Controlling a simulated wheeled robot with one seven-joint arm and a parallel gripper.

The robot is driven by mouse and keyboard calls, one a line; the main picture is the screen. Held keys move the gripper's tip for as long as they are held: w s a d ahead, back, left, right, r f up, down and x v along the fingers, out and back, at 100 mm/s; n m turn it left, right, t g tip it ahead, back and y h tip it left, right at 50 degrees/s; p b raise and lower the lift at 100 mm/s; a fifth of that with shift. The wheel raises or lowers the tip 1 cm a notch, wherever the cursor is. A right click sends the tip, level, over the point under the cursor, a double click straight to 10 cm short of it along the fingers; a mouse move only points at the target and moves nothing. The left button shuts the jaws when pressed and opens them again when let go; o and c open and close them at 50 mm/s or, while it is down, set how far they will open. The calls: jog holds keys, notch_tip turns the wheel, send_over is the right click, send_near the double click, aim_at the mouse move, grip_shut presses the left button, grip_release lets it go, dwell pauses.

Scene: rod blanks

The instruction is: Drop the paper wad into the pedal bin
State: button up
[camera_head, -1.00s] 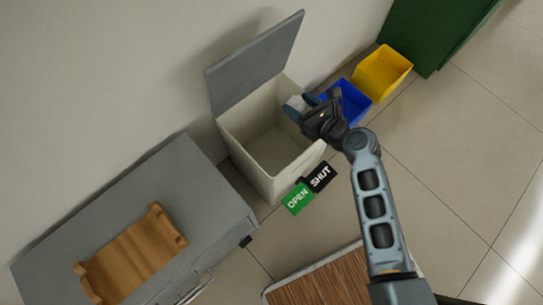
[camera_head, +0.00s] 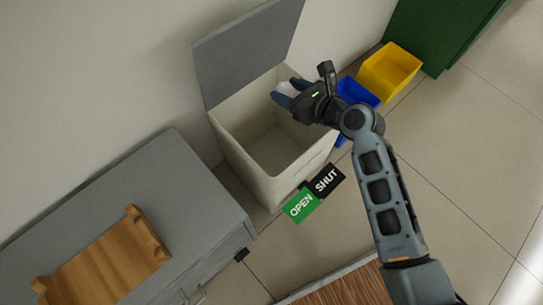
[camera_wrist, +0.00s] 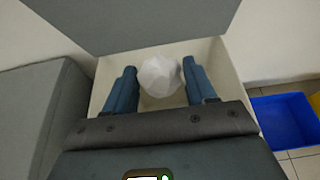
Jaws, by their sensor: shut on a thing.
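The white paper wad (camera_wrist: 158,76) sits between the two blue fingers of my gripper (camera_wrist: 160,85) in the wrist view. In the head view the wad (camera_head: 287,88) shows partly, with my gripper (camera_head: 286,91) shut on it. The pedal bin (camera_head: 234,133) is cream with a grey lid (camera_head: 245,50) standing open against the wall. My gripper reaches over the bin's right side, and the wad appears above its opening. In the wrist view the bin's rim (camera_wrist: 228,70) lies beyond and around the fingers.
OPEN (camera_head: 301,206) and SHUT (camera_head: 327,181) signs are at the bin's front. A blue bin (camera_head: 357,93) and a yellow bin (camera_head: 391,70) stand to the right. A grey cabinet (camera_head: 150,190) with a wooden tray (camera_head: 105,262) is at left. A wood-topped surface (camera_head: 340,286) is below.

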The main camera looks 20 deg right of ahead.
jog(key=shift+f+b, duration=1.3)
jog(key=shift+f, duration=0.2)
jog(key=o, duration=1.1)
jog(key=p+v, duration=0.2)
jog(key=v, duration=0.6)
jog(key=shift+p, duration=0.4)
